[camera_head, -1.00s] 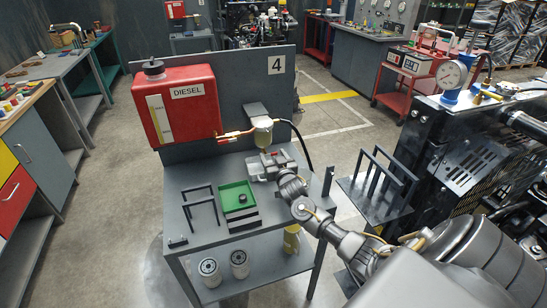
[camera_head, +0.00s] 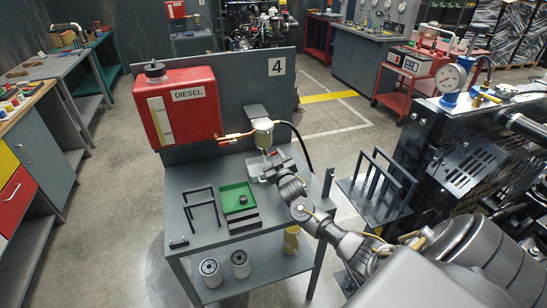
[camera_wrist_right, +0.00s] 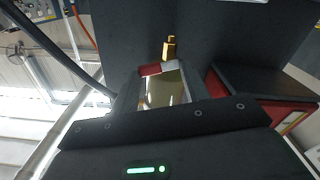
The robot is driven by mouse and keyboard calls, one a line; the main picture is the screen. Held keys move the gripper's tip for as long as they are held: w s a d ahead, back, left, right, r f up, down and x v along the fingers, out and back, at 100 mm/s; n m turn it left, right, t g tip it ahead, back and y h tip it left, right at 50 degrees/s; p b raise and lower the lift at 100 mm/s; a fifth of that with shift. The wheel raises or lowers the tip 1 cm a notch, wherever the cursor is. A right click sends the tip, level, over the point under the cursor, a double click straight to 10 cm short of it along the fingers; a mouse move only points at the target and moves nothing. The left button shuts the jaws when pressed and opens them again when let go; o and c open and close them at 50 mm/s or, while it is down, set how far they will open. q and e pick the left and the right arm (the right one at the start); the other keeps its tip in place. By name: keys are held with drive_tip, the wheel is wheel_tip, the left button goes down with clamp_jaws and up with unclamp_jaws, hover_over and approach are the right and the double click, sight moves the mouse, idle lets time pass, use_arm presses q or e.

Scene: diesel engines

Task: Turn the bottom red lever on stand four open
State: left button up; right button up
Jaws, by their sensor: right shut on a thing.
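Stand four (camera_head: 178,218) is the grey bench with the red DIESEL tank (camera_head: 180,100) and the number 4 sign (camera_head: 277,66). A fuel filter with a bowl (camera_head: 262,132) hangs on its back panel. My right gripper (camera_head: 272,162) is just below the bowl, over the benchtop. In the right wrist view, a small red piece (camera_wrist_right: 150,69), apparently the red lever, sits between the fingertips, and the gripper is shut on it. Its exact angle is hard to tell. A brass fitting (camera_wrist_right: 169,47) shows beyond. My left gripper is out of view.
A clear tray (camera_head: 254,170) lies under the gripper. A green tray (camera_head: 236,192) and black brackets (camera_head: 201,208) stand to its left. A black hose (camera_head: 305,150) hangs right of the filter. The engine (camera_head: 460,165) stands close on the right.

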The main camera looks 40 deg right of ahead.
drive_tip(key=shift+w+a+r+n+p, duration=0.15)
drive_tip(key=shift+n+p, duration=0.15)
drive_tip(key=shift+n, duration=0.85)
drive_tip(key=shift+s+a+r+n+p, duration=0.15)
drive_tip(key=shift+n+p, duration=0.1)
drive_tip(key=shift+n, duration=0.95)
drive_tip(key=shift+w+a+n+p, duration=0.15)
drive_tip(key=shift+n+p, duration=0.15)
drive_tip(key=shift+n, duration=0.85)
drive_tip(key=o, duration=1)
drive_tip(key=shift+b+v, duration=1.05)
drive_tip(key=shift+v, duration=4.4)
